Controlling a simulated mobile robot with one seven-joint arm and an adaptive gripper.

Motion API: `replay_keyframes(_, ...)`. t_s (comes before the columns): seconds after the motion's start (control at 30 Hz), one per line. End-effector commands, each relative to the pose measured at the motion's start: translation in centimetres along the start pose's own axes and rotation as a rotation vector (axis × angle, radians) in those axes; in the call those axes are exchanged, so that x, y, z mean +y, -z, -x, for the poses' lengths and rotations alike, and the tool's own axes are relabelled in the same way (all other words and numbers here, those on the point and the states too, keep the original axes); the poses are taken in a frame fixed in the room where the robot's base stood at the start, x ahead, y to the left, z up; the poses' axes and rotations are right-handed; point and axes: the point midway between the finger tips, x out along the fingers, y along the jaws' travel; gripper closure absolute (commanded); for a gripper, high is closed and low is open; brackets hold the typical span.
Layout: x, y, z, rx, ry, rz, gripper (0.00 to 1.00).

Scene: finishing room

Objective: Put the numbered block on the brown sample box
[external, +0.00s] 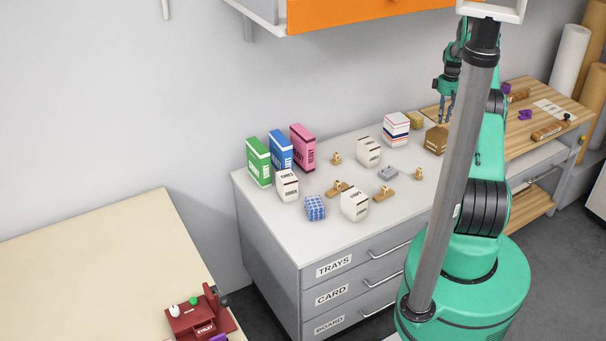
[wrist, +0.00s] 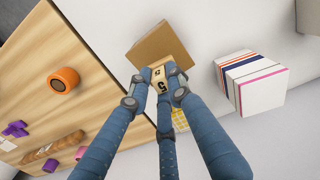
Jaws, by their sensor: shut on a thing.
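The numbered block (wrist: 159,73) is pale wood with dark digits. It sits between the blue fingers of my gripper (wrist: 156,90), which is shut on it. The brown sample box (wrist: 152,45) lies behind the block in the wrist view, partly covered by it. In the external view the brown box (external: 436,139) stands at the right end of the white counter, and my gripper (external: 447,108) hangs above it, fingers down. I cannot tell the gap between block and box, and I cannot make out the block in the external view.
A yellow box (external: 415,120) stands just behind the brown box; part of it shows between my fingers (wrist: 179,118). A striped white box (external: 396,129) stands to the left. The wooden bench (external: 520,145) adjoins on the right. Several cartons and small pieces fill the counter (external: 325,225) further left.

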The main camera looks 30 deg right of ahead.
Motion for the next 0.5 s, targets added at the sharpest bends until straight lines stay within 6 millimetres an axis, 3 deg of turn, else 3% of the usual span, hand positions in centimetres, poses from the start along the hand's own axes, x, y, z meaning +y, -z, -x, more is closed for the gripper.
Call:
replay_keyframes(0.27, 0.0, 0.0, -0.1, 0.0, 0.0, 0.0, 1.0)
replay_keyframes(0.5, 0.0, 0.0, -2.2, 0.0, 0.0, 0.0, 1.0)
